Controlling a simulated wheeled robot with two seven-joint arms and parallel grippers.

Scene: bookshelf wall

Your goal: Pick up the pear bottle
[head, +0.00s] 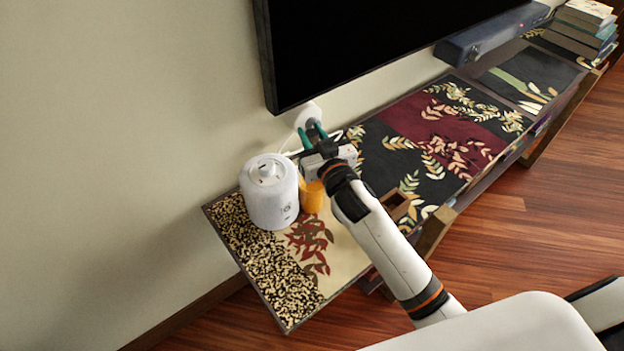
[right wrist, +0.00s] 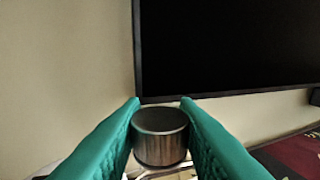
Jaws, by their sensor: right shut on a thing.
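The pear bottle (head: 312,197) shows in the head view as an orange body just right of a white canister; its upper part is hidden behind my right gripper. My right gripper (head: 312,133) reaches over it, with its teal fingers toward the wall. In the right wrist view, the fingers of my right gripper (right wrist: 160,115) are shut on the sides of a dark metallic cap (right wrist: 160,138), which looks like the top of the bottle. I cannot tell whether the bottle's base touches the bench. My left gripper is not in view.
The white canister (head: 268,195) stands close beside the bottle on the patterned bench (head: 290,290). A black screen (head: 360,40) hangs above and behind; it also shows in the wrist view (right wrist: 230,45). A soundbar (head: 490,35) and stacked books (head: 585,30) are at far right. The bench's front-left corner is clear.

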